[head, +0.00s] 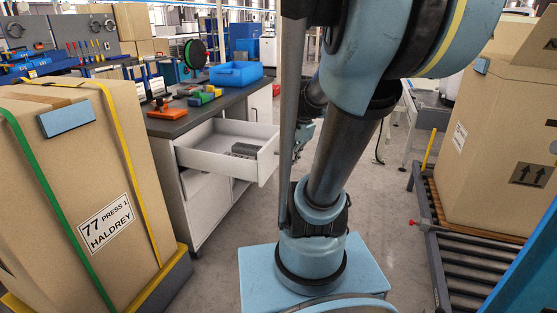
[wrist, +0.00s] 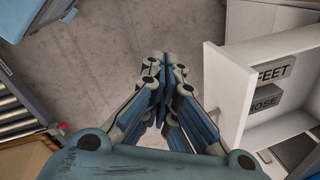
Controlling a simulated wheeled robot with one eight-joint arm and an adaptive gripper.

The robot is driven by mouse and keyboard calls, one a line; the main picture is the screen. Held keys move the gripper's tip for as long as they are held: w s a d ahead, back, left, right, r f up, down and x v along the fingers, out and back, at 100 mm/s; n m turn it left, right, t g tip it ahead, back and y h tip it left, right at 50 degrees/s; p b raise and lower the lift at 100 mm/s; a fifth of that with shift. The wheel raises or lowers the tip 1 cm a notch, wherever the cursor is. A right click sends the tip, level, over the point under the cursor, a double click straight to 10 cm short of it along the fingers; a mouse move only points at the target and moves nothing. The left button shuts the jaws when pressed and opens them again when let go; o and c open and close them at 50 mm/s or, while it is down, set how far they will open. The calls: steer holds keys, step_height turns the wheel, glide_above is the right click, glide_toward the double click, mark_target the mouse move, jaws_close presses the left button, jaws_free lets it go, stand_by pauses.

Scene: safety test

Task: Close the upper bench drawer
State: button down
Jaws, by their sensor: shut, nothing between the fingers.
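The upper bench drawer (head: 215,157) is white and stands pulled out from the grey-topped bench (head: 202,110). Grey blocks lie inside it. In the wrist view its front panel (wrist: 221,88) is right of my fingers, and blocks marked "FEET" and "HOSE" show inside. My gripper (wrist: 165,66) is shut and empty, its fingers together over bare floor. It is outside the drawer, on the front panel's side, with a visible gap at the fingertips. In the head view my gripper (head: 303,135) is partly hidden behind my arm.
A strapped carton (head: 75,160) marked "HALDREY" stands at the left, near the bench. A blue bin (head: 236,74) and coloured blocks sit on the bench top. At the right, a roller conveyor (head: 470,265) carries another carton (head: 500,150). Grey floor is clear in front of the drawer.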

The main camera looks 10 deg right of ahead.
steer(key=w+d+m+y, duration=0.1)
steer(key=w+d+m, duration=0.2)
steer(key=w+m, duration=0.4)
steer(key=w+d+m+y, duration=0.1)
steer(key=w+d+m, duration=0.2)
steer(key=w+m, duration=0.35)
steer(key=w+a+f, duration=0.4)
steer(key=a+f, duration=0.3)
steer(key=f, duration=0.2)
steer(key=shift+f, duration=0.15)
steer(key=shift+w, duration=0.1)
